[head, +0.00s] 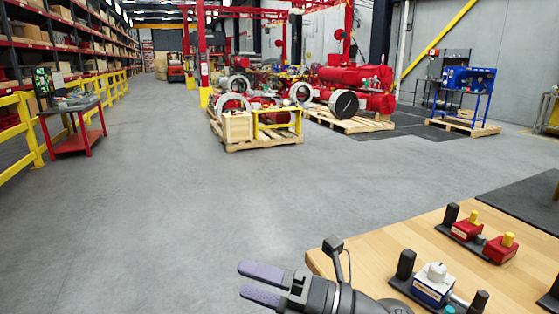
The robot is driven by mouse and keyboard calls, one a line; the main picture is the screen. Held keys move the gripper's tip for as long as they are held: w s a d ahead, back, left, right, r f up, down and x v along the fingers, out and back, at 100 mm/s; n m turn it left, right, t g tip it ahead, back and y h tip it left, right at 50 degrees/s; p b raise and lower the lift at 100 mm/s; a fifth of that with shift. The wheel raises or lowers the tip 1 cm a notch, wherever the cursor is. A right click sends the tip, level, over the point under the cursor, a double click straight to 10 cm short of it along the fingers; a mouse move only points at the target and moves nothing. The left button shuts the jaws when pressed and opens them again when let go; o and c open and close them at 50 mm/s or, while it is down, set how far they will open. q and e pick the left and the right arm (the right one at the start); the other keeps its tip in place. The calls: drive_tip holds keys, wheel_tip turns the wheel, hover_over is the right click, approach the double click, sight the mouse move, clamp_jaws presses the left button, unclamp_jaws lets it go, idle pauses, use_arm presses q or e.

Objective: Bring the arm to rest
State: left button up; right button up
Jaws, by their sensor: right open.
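My right gripper (262,284) is in the lower middle of the head view, just left of the near corner of a wooden table (393,242). Its two purple-grey fingers point left, are spread apart, and hold nothing. My right forearm runs off to the right along the table's near edge. A blue and white valve block with a white knob (434,285) sits on the table to the right of the gripper, apart from it. Two red valve blocks with yellow knobs (467,230) (502,248) sit farther back on the table. My left gripper is not in view.
A dark mat (522,203) lies beyond the table's back edge. Wide bare concrete floor (190,220) lies left of and beyond the table. A pallet with a wooden crate (238,127), a red cart (75,140), a yellow railing (113,88) and a blue stand (468,82) are farther off.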

drive_tip(key=w+d+f+m+t+h, duration=0.2)
drive_tip(key=d+m+t+h, duration=0.35)
drive_tip(key=m, duration=0.55)
drive_tip(key=w+d+f+m+t+h, duration=0.1)
drive_tip(key=d+f+m+t+h, duration=0.15)
drive_tip(key=m+t+h, duration=0.7)
drive_tip(key=s+d+f+m+g+h, duration=0.45)
drive_tip(key=d+f+m+g, duration=0.25)
drive_tip(key=f+m, duration=0.4)
drive_tip(key=s+d+f+m+g, duration=0.1)
drive_tip(key=s+f+m+g, duration=0.1)
drive_tip(key=s+f+g, duration=0.6)
drive_tip(key=s+d+f+m+g, duration=0.1)
drive_tip(key=s+d+f+g, duration=0.15)
drive_tip(key=s, duration=0.85)
drive_tip(key=s+f+g, duration=0.1)
drive_tip(key=s+f, duration=0.2)
drive_tip(key=f, duration=1.5)
drive_tip(key=s+d+f+g, duration=0.1)
drive_tip(key=s+d+f, duration=0.3)
drive_tip(key=s+f, duration=0.6)
drive_tip(key=s, duration=0.4)
drive_tip(key=shift+s+g, duration=0.2)
drive_tip(key=shift+g, duration=0.15)
